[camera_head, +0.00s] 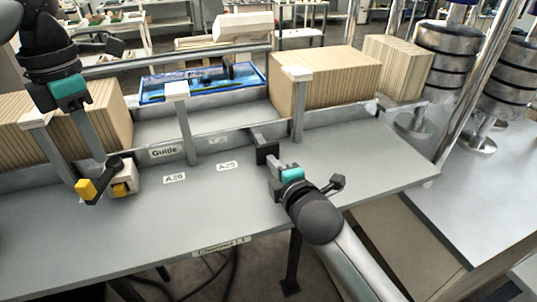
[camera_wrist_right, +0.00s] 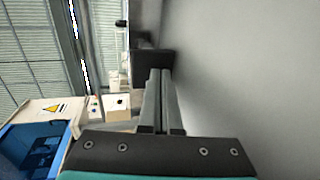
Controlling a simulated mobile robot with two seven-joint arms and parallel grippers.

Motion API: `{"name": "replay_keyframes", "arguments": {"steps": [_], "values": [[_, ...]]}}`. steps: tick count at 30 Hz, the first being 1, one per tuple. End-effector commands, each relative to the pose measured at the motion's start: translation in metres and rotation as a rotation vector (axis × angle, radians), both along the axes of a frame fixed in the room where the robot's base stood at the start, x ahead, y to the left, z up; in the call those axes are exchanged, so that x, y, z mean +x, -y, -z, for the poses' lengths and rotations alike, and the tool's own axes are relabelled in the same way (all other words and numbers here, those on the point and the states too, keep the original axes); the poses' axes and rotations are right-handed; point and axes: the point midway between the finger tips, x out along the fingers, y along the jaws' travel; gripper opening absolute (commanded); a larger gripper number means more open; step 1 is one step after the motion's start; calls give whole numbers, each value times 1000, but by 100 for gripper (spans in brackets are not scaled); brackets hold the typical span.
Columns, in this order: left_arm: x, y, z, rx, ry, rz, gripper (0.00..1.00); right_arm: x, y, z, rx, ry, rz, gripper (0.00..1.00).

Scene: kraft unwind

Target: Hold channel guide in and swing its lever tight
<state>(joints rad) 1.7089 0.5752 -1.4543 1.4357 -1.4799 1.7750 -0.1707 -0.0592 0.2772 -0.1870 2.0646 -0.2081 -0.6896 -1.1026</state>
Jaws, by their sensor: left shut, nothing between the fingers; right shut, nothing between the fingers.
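The lever (camera_head: 102,186), a black arm with a yellow end, sits on a white block at the left of the grey bench. My left gripper (camera_head: 104,163) reaches down from the upper left, shut and empty, its tips close to the lever; contact is unclear. A black plate on a short arm, apparently the channel guide (camera_head: 264,147), stands out from the rail at the bench's middle. My right gripper (camera_head: 273,163) is shut and empty, its tips at the plate's front face. In the right wrist view the shut fingers (camera_wrist_right: 158,73) end against or just before the black plate (camera_wrist_right: 152,62).
Grey posts with white caps (camera_head: 177,90) line the rail. The bench (camera_head: 150,220) is clear in front. Metal rollers (camera_head: 447,60) stand at the right.

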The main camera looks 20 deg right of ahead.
Motion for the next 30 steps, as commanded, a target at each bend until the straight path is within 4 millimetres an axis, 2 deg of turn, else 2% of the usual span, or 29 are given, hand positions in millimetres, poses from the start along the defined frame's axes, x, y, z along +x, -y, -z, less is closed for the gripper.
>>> {"name": "replay_keyframes", "arguments": {"steps": [13, 30], "values": [[0, 0, 0, 0, 0, 0, 0, 2, 0, 0, 0, 0, 0, 0], [0, 0, 0, 0, 0, 0, 0, 18, 0, 0, 0, 1, -1, 0]]}}
